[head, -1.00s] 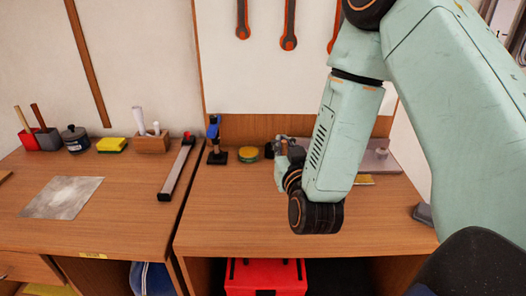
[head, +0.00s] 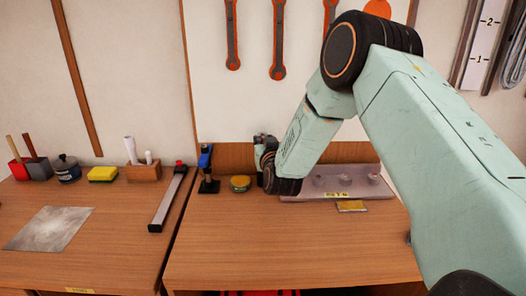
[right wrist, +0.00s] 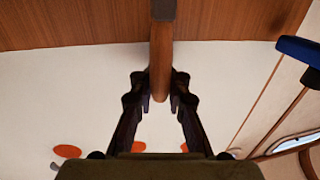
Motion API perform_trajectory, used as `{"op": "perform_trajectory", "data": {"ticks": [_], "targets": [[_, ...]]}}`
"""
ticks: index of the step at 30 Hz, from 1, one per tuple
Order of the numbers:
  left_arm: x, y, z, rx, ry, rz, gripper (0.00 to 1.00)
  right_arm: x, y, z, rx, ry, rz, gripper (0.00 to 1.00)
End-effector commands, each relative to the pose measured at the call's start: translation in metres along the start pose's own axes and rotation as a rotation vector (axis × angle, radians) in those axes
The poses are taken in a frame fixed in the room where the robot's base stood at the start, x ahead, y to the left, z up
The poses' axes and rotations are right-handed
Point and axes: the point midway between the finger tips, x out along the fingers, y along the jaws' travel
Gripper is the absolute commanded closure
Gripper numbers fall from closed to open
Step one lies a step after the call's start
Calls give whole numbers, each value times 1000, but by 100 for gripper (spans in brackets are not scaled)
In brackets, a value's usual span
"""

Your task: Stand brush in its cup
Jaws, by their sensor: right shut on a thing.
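My right gripper (head: 265,148) is near the back of the right-hand bench, in front of the wood back panel. In the right wrist view, its two dark fingers (right wrist: 160,95) are shut on a brown wooden handle (right wrist: 161,62), which I take to be the brush. A darker part of it (right wrist: 163,9) runs out of the top of that view, so its far end is hidden. In the head view, the held brush cannot be made out. A red cup (head: 19,172) and a grey cup (head: 40,170), each with a wooden handle standing in it, are at the far left. My left gripper is not in view.
A dark lidded pot (head: 67,170), yellow sponge (head: 102,174) and wooden block (head: 143,172) line the left bench.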

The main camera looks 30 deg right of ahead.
Motion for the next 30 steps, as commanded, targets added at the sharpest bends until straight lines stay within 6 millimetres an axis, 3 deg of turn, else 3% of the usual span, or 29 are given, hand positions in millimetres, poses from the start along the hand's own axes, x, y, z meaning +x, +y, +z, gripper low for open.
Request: {"op": "perform_trajectory", "data": {"ticks": [9, 16, 17, 24, 26, 30], "targets": [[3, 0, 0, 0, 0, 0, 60, 2, 0, 34, -2, -1, 0, 100], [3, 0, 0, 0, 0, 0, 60, 2, 0, 35, 1, 1, 0, 100], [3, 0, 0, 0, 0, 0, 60, 1, 0, 35, 0, 0, 0, 87], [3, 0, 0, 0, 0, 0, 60, 1, 0, 35, 0, 0, 0, 66], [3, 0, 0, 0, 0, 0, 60, 1, 0, 35, 0, 0, 0, 62], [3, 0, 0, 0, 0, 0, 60, 1, 0, 35, 0, 0, 0, 62]]}}
